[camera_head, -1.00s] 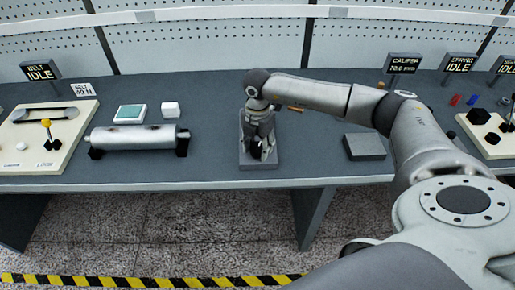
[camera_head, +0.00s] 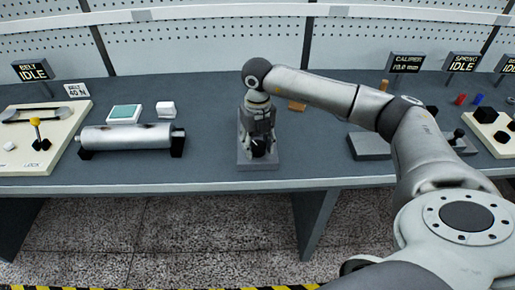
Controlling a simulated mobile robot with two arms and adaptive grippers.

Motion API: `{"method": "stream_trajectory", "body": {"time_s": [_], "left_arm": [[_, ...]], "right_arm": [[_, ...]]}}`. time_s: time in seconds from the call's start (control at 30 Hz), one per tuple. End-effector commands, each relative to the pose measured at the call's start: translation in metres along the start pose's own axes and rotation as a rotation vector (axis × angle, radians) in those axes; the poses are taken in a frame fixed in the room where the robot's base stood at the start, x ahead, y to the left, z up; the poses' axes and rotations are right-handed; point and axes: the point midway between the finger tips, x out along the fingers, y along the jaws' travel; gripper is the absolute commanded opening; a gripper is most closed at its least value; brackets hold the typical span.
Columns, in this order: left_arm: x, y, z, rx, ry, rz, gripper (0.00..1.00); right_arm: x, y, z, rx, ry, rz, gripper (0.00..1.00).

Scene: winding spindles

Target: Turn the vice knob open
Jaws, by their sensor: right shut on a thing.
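The grey vice (camera_head: 243,158) stands on the bench at the middle of the view, mostly covered by my right gripper. My right gripper (camera_head: 259,147) points down over it, with its fingers low and closed around the knob. The knob itself is largely hidden by the dark fingers, so its turn angle cannot be told. My left gripper is not in view.
A metal roller (camera_head: 126,137) lies on black supports to the left, beside a belt board (camera_head: 22,165). A grey block (camera_head: 369,146) lies right of the vice under my right arm. A caliper sign (camera_head: 404,63) stands behind. Bare bench (camera_head: 212,150) lies between roller and vice.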

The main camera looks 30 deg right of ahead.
Motion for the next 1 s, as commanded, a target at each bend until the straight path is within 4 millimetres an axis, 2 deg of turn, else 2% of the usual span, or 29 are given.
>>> {"method": "stream_trajectory", "body": {"time_s": [0.3, 1.0], "left_arm": [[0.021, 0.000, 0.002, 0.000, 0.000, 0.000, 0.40], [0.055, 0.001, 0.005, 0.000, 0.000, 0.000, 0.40]], "right_arm": [[0.001, -0.001, 0.002, -0.298, -0.006, 0.000, 0.21], [0.000, -0.002, 0.003, -0.962, -0.008, -0.001, 0.21]]}}
